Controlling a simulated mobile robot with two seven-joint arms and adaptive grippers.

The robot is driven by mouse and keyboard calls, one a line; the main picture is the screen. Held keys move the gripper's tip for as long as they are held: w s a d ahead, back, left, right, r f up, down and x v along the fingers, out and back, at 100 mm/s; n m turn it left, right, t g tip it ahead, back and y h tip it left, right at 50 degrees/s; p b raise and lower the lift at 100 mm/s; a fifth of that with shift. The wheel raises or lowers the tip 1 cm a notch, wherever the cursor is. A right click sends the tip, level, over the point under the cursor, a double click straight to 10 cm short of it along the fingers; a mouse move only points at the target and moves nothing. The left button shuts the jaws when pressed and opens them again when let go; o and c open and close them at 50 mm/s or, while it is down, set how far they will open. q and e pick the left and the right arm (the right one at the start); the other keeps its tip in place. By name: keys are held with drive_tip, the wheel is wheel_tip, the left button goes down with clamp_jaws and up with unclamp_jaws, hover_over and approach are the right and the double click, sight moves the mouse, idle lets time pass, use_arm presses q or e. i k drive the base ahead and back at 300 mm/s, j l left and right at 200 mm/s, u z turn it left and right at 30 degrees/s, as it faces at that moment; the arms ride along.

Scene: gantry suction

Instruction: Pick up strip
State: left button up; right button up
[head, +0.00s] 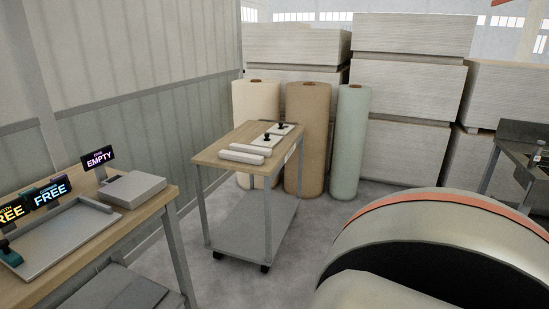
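Two pale, narrow bars that look like strips lie side by side on the wooden top of a wheeled cart (210,155) in the head view. The far strip (250,149) and the near strip (240,157) lie flat near the cart's front side. Behind them on the same top are two pale plates, a nearer one (262,140) and a farther one (288,130), each with a black knob. Neither of my grippers shows in this view.
A wooden bench (130,222) at left holds a grey tray (60,240), a grey box (132,188) and signs reading FREE and EMPTY (98,158). Tall rolls (307,140) and stacked boards (415,90) stand behind the cart. A metal sink table (515,160) is at right.

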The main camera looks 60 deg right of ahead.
sight(233, 156)
drive_tip(key=z, duration=1.6)
drive_tip(key=u, duration=0.45)
drive_tip(key=i+l+u, duration=0.65)
drive_tip(key=i+l, duration=0.1)
drive_tip(key=i, duration=0.05)
